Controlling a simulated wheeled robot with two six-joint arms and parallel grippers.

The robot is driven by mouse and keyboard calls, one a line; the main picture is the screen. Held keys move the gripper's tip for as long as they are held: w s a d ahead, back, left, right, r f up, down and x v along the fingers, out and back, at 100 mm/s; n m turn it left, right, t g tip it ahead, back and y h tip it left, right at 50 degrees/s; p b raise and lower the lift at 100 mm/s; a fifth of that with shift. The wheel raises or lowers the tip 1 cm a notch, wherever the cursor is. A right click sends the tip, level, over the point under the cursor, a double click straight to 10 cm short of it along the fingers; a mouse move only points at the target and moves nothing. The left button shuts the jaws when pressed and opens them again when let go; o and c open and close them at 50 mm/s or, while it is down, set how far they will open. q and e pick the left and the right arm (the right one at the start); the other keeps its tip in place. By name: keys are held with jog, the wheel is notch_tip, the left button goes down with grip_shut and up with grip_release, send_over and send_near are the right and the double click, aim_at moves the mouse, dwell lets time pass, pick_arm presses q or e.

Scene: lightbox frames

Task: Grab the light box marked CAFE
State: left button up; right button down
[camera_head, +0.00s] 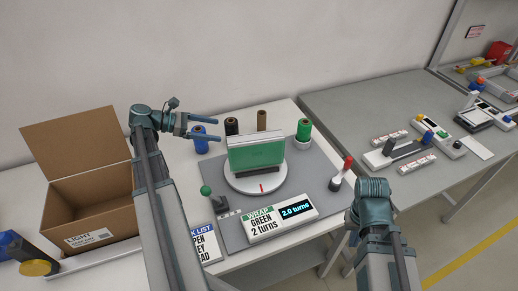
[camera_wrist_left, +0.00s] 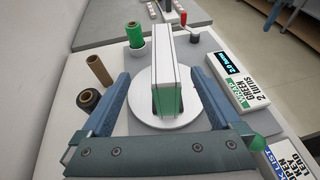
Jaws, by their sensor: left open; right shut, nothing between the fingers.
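A slim upright box wrapped in green (camera_head: 256,154) stands on a white round turntable (camera_head: 238,181). No CAFE marking is readable on it. In the left wrist view the box (camera_wrist_left: 164,62) shows its pale narrow edge and a green lower end. My left gripper (camera_head: 217,130) is open and empty, to the left of the box in the head view. In the left wrist view its fingers (camera_wrist_left: 159,76) point toward the box, spread wider than the box's narrow edge. My right arm shows at the lower right of the head view, but its fingers do not show.
An open cardboard carton (camera_head: 100,207) stands at the left. A sign reading WRAP GREEN 2 turns (camera_head: 270,222), with a 2.0 turns display, lies in front. A red-topped lever (camera_head: 343,173) stands right.

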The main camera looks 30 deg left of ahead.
pick_arm(q)
jog(key=b, duration=0.3)
send_near(249, 138)
jog(key=x, duration=0.4)
jog(key=shift+w+r, duration=0.2)
jog(key=shift+w, duration=0.1)
jog(key=shift+w+d+f, duration=0.1)
jog(key=shift+w+d, duration=0.15)
jog(key=b+x, duration=0.2)
jog(key=x, duration=0.3)
jog(key=shift+s+f+b, duration=0.35)
jog(key=shift+b, duration=0.05)
jog(key=shift+w+d, duration=0.15)
grip_shut()
